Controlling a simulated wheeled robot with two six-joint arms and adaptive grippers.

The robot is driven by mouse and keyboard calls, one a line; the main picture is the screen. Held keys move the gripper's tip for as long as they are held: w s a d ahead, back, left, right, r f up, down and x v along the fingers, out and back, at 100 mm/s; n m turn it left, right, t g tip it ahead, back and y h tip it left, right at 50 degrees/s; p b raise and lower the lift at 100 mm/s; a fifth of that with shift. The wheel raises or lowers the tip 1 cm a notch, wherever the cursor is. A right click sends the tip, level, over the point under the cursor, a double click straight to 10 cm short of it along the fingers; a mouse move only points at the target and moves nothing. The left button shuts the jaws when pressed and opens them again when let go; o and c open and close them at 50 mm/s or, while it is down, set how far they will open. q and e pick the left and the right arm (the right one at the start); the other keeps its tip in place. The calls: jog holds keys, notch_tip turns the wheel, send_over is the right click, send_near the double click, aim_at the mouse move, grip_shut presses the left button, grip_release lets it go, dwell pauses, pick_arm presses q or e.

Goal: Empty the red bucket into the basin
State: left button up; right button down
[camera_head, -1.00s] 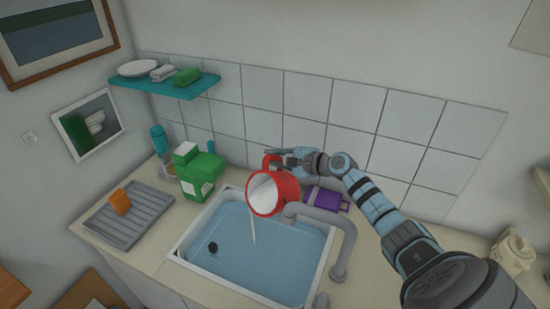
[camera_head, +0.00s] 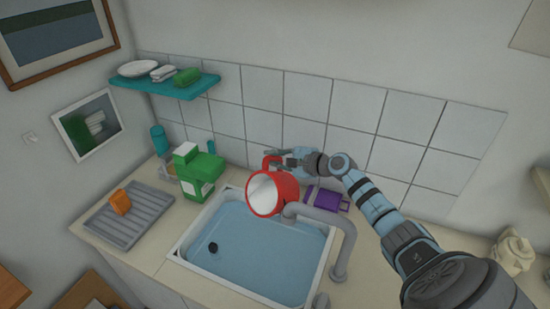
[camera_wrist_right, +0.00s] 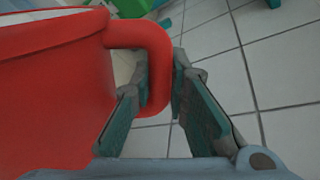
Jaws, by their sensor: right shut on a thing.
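The red bucket (camera_head: 284,192) is tilted over the basin (camera_head: 323,268), its open mouth facing left and toward me. Its inside looks white, and no stream comes from it. My right gripper (camera_head: 276,161) is shut on the bucket's handle, and its arm comes in from the right. In the right wrist view the fingers of my right gripper (camera_wrist_right: 160,95) stand on both sides of the red handle, with the bucket (camera_wrist_right: 50,90) at the left. The basin holds bluish water with a dark drain at its left. My left gripper is not in view.
A grey faucet (camera_head: 345,250) arches over the basin's right side, close to the bucket. A purple bottle (camera_head: 328,199) lies behind it. A green carton (camera_head: 200,178) stands behind the basin's left corner. A grey drainer (camera_head: 128,226) with an orange sponge (camera_head: 121,202) lies to the left.

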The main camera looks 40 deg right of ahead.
aim_at(264, 161)
jog(key=shift+a+r+n+p, duration=0.2)
jog(key=shift+a+n+p, duration=0.15)
jog(key=shift+p, duration=0.5)
dwell(0.8)
jog(key=shift+a+r+n+h+p, duration=0.1)
jog(key=shift+a+n+h+p, duration=0.2)
jog(key=shift+p, duration=0.65)
jog(key=shift+a, duration=0.2)
dwell(0.8)
jog(key=shift+s+a+n+h, duration=0.1)
jog(key=shift+a+n+h, duration=0.15)
jog(key=shift+a+h, duration=0.05)
jog(key=shift+a+g, duration=0.15)
jog(key=shift+g, duration=0.15)
dwell(1.0)
jog(key=shift+a, duration=0.3)
jog(key=shift+a+n, duration=0.1)
jog(key=shift+n, duration=0.2)
jog(key=shift+s+a+h, duration=0.1)
jog(key=shift+a+h, duration=0.2)
jog(key=shift+a, duration=0.05)
